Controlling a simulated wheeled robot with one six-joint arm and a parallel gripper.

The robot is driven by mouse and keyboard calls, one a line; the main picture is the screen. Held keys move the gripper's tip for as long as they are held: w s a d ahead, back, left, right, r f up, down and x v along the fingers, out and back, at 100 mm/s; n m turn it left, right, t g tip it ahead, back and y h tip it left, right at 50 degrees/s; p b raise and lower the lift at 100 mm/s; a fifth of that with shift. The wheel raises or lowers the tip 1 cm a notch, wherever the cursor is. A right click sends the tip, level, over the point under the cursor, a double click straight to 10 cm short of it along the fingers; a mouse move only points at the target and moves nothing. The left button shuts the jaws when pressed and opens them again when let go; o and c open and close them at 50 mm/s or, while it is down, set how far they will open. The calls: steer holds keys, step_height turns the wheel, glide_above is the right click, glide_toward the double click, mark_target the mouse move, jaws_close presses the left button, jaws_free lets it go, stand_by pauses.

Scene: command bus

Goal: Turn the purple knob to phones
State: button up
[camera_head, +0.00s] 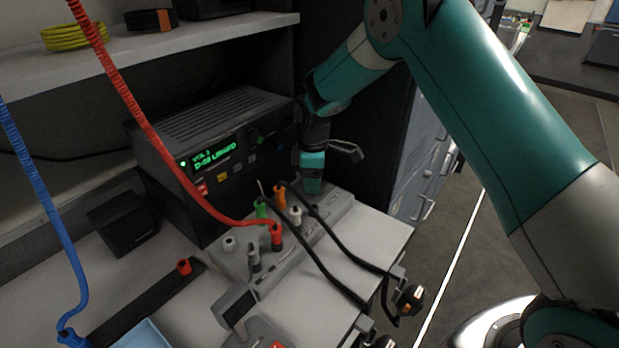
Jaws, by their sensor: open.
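I cannot make out a purple knob or a phones marking in the head view; my gripper may hide it. A sloped grey panel (318,230) on the white counter carries several coloured plugs or knobs: green (262,208), orange (280,197), white (295,214) and red (277,238). My gripper (311,186) points down over the panel's far right end, just to the right of the orange one. Its fingers are open, and nothing shows between them. I cannot tell whether it touches the panel.
A black radio unit (215,135) with a lit green display stands behind the panel. A red coiled cord (135,110) and two black cables (325,268) run to the panel. A blue cord (40,195) hangs at left. A shelf (150,45) lies above.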

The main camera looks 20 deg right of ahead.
steer(key=c, duration=0.9)
steer(key=shift+a, duration=0.3)
steer(key=shift+d, duration=0.15)
steer(key=m, duration=0.3)
steer(key=shift+s+d+m+p, duration=0.1)
steer(key=shift+s+m+p, duration=0.05)
steer(key=shift+m+p, duration=0.2)
steer(key=shift+f+m, duration=0.15)
steer(key=shift+m, duration=2.4)
